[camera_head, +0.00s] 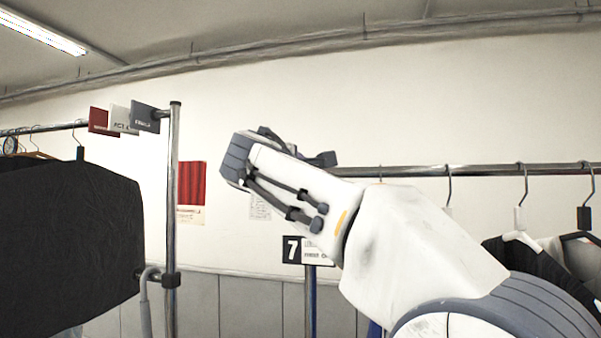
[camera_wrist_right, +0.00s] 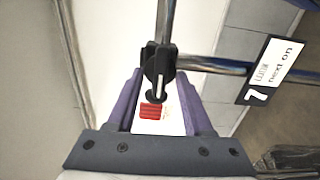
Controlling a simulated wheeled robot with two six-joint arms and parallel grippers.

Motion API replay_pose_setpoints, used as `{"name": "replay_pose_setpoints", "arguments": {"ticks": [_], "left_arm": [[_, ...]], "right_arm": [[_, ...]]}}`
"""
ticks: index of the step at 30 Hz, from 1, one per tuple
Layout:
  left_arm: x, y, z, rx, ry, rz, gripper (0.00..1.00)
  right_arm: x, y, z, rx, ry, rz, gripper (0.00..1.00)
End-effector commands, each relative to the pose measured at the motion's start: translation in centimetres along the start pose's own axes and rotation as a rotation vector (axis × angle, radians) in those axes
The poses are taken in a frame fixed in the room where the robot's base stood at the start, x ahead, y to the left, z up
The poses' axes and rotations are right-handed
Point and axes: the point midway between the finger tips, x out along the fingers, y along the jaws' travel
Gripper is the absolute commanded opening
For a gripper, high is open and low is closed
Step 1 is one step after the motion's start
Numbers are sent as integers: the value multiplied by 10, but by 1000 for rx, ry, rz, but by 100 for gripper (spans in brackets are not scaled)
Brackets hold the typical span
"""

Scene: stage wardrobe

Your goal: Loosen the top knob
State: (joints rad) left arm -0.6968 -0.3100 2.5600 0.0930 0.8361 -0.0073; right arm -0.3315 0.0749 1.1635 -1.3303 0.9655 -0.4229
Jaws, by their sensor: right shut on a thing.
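The top knob (camera_wrist_right: 157,97) is a small black piece on a black clamp (camera_wrist_right: 158,62) where two chrome tubes meet. In the right wrist view my right gripper (camera_wrist_right: 158,78) has its purple fingers on either side of it, shut on the knob. In the head view the white right wrist reaches in from the right and hides the knob and the fingertips. My left gripper is in neither view.
A chrome rail (camera_head: 400,171) with hangers and clothes runs right. A "7" sign (camera_head: 292,249) is on its post (camera_head: 310,292). Another rack post (camera_head: 173,205) with a black lower clamp (camera_head: 171,280) and a dark garment (camera_head: 68,245) stand left. A red poster (camera_head: 192,183) is behind.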

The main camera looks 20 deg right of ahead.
Motion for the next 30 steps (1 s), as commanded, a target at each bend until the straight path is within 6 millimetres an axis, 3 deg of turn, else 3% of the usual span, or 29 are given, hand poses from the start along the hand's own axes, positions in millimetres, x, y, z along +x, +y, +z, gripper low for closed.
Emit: {"name": "replay_pose_setpoints", "arguments": {"ticks": [5, 6, 8, 20, 30], "left_arm": [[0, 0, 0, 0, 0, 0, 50], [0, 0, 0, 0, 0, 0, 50], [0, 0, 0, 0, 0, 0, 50], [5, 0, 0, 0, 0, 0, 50], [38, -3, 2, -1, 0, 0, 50]], "right_arm": [[0, -1, -1, -2, 1, -2, 0], [0, -1, -1, -2, 1, -2, 63], [0, -1, -1, -2, 1, -1, 81], [-6, -2, 0, 1, 1, 0, 81], [-70, -4, -2, 3, 7, 1, 81]]}}
